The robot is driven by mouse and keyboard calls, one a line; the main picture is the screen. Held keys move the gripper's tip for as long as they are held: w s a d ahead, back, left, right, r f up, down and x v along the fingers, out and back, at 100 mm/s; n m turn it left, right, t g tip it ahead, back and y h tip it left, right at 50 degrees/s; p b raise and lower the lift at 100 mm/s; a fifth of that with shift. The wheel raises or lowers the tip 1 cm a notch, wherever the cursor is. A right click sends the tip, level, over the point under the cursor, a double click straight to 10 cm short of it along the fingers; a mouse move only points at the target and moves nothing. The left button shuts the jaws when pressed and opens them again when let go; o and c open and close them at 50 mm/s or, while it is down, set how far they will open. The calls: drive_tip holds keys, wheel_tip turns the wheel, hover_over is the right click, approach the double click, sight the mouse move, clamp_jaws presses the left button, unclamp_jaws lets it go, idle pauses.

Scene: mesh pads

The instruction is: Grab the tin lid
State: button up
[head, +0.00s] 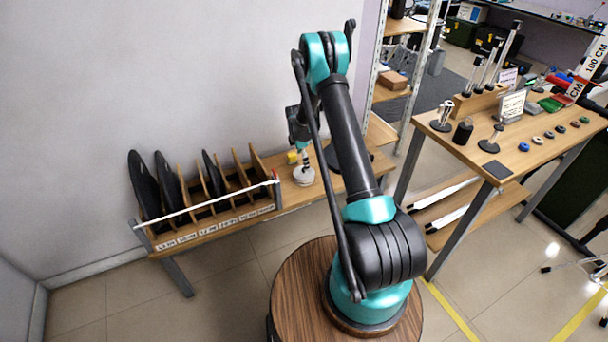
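My gripper (304,153) points down over the low wooden bench against the wall, left of my forearm. Its fingers are too small to tell whether they are open or shut. A small pale round object (303,178) is right below it on the bench and may be the tin lid, but I cannot be sure. Dark and pale bands show between the two, and I cannot tell whether the gripper touches the object. A dark round thing (333,158) lies to the right, partly hidden behind my arm.
A small yellow block (292,157) is just left of the gripper. A slotted rack (205,225) with dark discs and wooden dividers fills the bench's left end. A taller wooden table (515,165) with small parts stands at the right.

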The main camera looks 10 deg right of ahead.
sight(304, 172)
drive_tip(key=shift+d+f, duration=0.2)
drive_tip(key=shift+f, duration=2.6)
drive_tip(key=shift+c, duration=0.6)
drive_tip(key=c, duration=1.6)
drive_tip(key=shift+o, duration=0.2)
